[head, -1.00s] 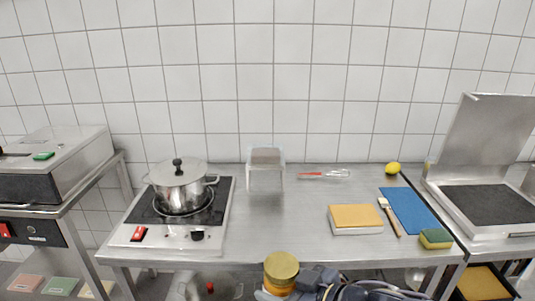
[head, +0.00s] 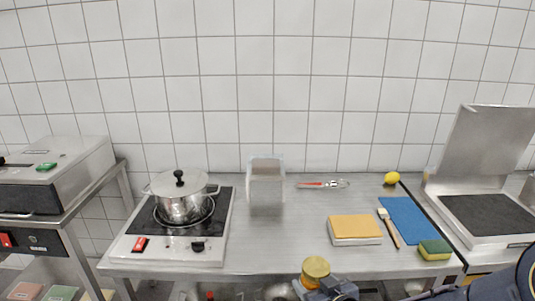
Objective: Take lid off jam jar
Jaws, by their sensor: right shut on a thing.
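The jam jar (head: 309,279) is at the bottom of the head view, in front of the steel table's front edge. It has a round gold lid (head: 316,267) on top, and a little of its orange body shows below. My right gripper (head: 317,286) is shut on the jam jar, at its body below the lid. The jar stands about upright. The fingertips and the lower part of the jar are mostly hidden. My left gripper is not clearly in view.
The steel table (head: 285,235) is clear in its front middle. A pot (head: 180,207) stands on a hob (head: 130,247) at left. A yellow-topped block (head: 355,228), brush (head: 390,229), blue mat (head: 408,218), sponge (head: 434,250), lemon (head: 392,178), whisk (head: 325,184) and clear container (head: 266,183) lie around.

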